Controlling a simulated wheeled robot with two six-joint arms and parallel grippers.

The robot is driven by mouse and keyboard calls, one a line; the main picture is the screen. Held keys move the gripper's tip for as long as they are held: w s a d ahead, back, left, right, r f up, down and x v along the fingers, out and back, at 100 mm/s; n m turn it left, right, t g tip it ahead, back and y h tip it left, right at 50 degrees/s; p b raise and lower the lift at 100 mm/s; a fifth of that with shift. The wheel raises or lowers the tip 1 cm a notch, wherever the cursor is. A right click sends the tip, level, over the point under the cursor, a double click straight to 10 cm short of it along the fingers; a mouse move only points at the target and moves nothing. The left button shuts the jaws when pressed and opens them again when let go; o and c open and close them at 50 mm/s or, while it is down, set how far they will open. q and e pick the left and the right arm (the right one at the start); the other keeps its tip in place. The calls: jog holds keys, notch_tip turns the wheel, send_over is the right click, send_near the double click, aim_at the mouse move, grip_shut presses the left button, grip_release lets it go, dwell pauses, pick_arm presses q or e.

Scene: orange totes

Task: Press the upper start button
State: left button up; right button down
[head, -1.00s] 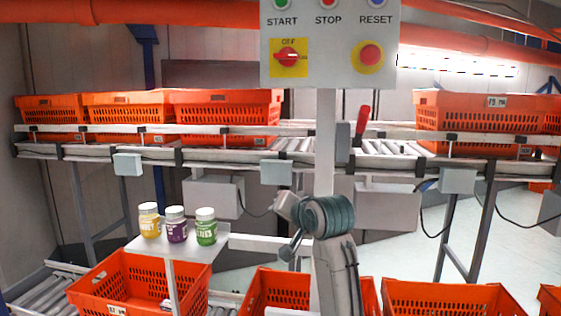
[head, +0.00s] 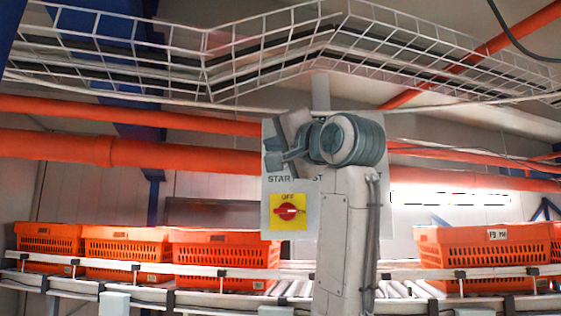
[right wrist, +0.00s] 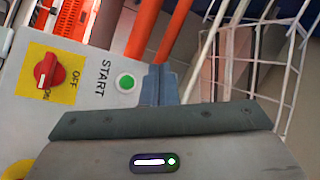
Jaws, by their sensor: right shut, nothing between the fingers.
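The control panel (head: 305,225) hangs in the middle of the head view, and my right arm covers much of it. The green START button (right wrist: 126,82) shows clearly in the right wrist view, above its START label (right wrist: 105,78). In the head view my arm hides the button, and part of the label (head: 282,179) shows. My right gripper (right wrist: 158,78) is shut and empty. In the right wrist view its fingertips are just right of the button, with a small gap in the picture. Whether they touch the panel cannot be told. My left gripper is not in view.
The red OFF/ON rotary switch on its yellow plate (head: 289,211) sits below the label. Orange totes (head: 225,250) stand on the conveyor behind. A wire cable tray (head: 210,75) and orange pipes (head: 60,147) run overhead.

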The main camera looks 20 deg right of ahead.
jog(key=shift+w, duration=0.2)
jog(key=shift+w+d, duration=0.1)
jog(key=w+d+p, duration=0.3)
jog(key=w+d, duration=0.1)
jog(key=w, duration=0.3)
jog(key=shift+w, duration=0.2)
jog(key=shift+w, duration=0.1)
dwell(1.9)
jog(key=shift+w+d, duration=0.25)
jog(key=shift+w, duration=0.05)
